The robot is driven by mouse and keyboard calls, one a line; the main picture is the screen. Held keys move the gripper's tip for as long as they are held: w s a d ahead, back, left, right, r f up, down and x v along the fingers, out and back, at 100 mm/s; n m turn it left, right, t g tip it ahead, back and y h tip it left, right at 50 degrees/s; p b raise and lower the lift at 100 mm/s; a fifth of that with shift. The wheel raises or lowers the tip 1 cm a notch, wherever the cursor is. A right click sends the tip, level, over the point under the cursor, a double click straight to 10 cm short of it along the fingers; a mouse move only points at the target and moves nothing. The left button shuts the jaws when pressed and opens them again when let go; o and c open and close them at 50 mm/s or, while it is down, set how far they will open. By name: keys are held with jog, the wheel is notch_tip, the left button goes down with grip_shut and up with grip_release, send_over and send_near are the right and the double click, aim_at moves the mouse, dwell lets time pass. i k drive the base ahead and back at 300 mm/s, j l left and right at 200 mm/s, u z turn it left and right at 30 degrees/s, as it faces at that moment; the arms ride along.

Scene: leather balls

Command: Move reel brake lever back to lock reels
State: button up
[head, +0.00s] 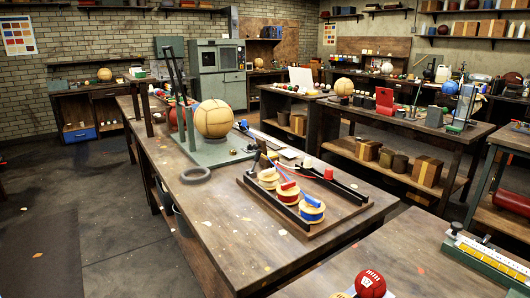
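A wooden board (322,227) on the long workbench holds three reels in a slanting row. The nearest reel (312,210) has a blue top, the middle reel (288,192) carries red and blue, and the far reel (268,178) is pale yellow. A dark bar (275,207) runs along the left of the reels and another dark bar (345,187) along the right. A small red piece (328,174) stands by the right bar; it may be the brake lever's grip, but I cannot tell its position. My gripper is not in view.
Left of the board lie a dark ring (195,175) and a green stand base (215,153) with a tan ball (213,118). A nearer bench (410,262) holds a red ball (370,283) and a green-and-yellow device (487,255). The floor (110,220) at left is open.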

aim_at(257, 155)
jog(key=i+j+z, duration=0.15)
jog(key=i+j, duration=0.2)
jog(key=i+j+z, duration=0.2)
jog(key=j, duration=0.3)
jog(key=i, duration=0.1)
